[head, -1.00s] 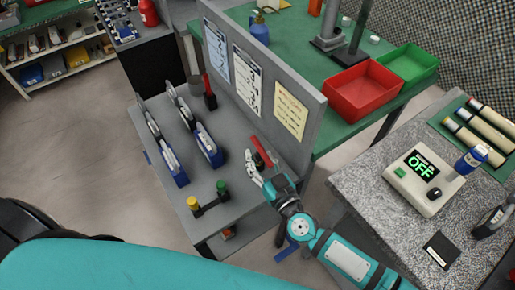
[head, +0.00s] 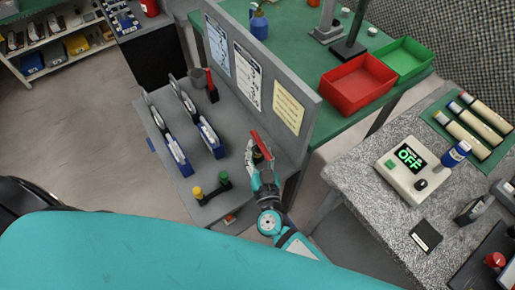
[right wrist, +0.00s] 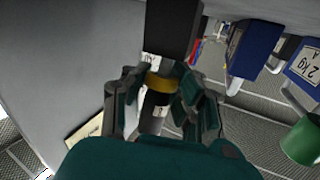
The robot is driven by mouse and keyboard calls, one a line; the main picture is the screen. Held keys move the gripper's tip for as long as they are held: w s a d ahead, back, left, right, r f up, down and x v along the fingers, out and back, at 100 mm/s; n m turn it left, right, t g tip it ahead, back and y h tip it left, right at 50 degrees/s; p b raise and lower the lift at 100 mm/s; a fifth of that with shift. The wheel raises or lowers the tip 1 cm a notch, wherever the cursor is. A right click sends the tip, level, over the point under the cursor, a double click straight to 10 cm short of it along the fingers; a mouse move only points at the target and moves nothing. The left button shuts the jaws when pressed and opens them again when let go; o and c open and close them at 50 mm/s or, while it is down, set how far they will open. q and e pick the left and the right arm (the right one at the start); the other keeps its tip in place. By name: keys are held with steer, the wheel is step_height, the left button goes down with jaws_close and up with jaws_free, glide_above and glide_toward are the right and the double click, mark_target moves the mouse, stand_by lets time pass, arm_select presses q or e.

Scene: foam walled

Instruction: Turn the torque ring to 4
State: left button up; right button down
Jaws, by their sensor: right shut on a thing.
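A dark upright tool (right wrist: 172,30) with a yellow ring (right wrist: 161,83) and white markings stands between the fingers of my right gripper (right wrist: 160,105) in the right wrist view. The fingers are closed around its lower part, near the yellow ring; numbers on the ring are too small to read. In the head view my right gripper (head: 262,176) is at the tool beside a red bar (head: 261,144), at the right side of the grey bench (head: 232,122). The fingers partly hide the tool. My left gripper is not in view.
A grey panel (head: 305,110) with posted sheets rises close behind the tool. Blue-based stands (head: 209,140) and a holder with yellow and green knobs (head: 212,188) are to the left. A speckled table (head: 385,212) with an OFF display unit (head: 410,172) is at right.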

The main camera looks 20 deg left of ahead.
steer(key=shift+f, duration=0.2)
steer(key=c, duration=1)
jaws_free()
steer(key=shift+s+d+r, duration=0.1)
steer(key=v, duration=1.2)
